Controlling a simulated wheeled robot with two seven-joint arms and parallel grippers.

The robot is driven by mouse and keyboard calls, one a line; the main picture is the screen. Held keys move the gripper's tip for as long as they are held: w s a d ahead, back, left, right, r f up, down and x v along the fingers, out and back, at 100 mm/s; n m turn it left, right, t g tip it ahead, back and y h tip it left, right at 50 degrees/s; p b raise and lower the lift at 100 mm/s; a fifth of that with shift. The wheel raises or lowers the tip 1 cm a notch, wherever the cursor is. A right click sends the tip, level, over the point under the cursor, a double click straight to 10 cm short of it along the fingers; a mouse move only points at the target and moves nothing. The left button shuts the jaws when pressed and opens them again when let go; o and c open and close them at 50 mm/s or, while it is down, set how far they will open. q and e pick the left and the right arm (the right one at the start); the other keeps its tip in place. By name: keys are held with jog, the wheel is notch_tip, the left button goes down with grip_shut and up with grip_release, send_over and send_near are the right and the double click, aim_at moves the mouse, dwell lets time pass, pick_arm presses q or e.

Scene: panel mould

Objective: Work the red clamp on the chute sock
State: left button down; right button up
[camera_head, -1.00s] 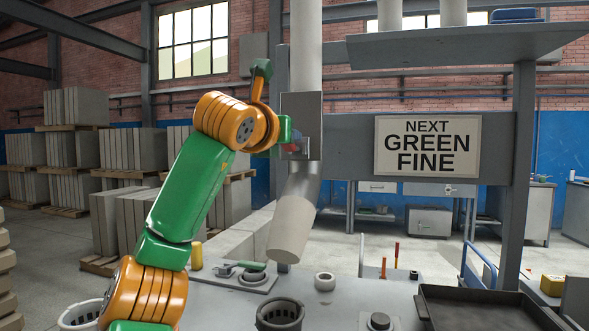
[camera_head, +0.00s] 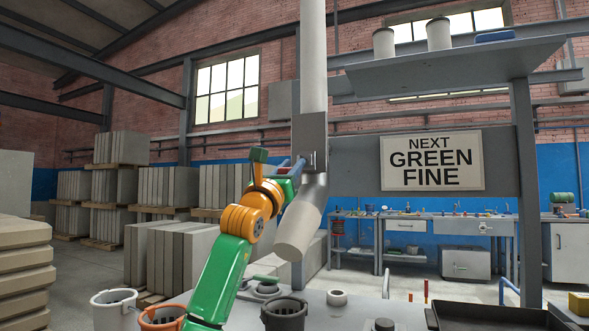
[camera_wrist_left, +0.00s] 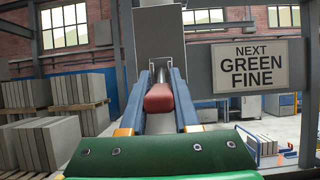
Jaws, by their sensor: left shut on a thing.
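The chute sock (camera_head: 299,226) is a pale tube hanging tilted below a grey box on a vertical pipe (camera_head: 313,58). The red clamp (camera_wrist_left: 159,97) shows in the left wrist view as a rounded red block on a metal rod. My left gripper (camera_head: 296,168) reaches the box just above the sock in the head view. In the left wrist view its two blue fingers (camera_wrist_left: 159,100) lie on either side of the red clamp, shut on it. In the head view the clamp is mostly hidden by the gripper. My right gripper is not in view.
A sign (camera_head: 432,160) reads "NEXT GREEN FINE". Below stand a white bucket (camera_head: 115,312), an orange bucket (camera_head: 161,319) and a dark grey bucket (camera_head: 284,314). A black tray (camera_head: 487,317) lies at lower right. Stacked panels (camera_head: 168,255) stand at left.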

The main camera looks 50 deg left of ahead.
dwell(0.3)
pick_arm(q)
jog(key=c, duration=1)
grip_release()
jog(key=shift+c, duration=0.2)
jog(key=o, duration=0.4)
jog(key=shift+w+a, duration=0.1)
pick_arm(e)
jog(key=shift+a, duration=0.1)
pick_arm(q)
jog(key=shift+s+f+b, duration=0.2)
jog(key=shift+f+b, duration=0.15)
jog(key=shift+b, duration=0.05)
jog(key=b+v, duration=0.4)
jog(key=v, duration=0.2)
jog(key=shift+s+d, duration=0.2)
jog(key=shift+d, duration=0.05)
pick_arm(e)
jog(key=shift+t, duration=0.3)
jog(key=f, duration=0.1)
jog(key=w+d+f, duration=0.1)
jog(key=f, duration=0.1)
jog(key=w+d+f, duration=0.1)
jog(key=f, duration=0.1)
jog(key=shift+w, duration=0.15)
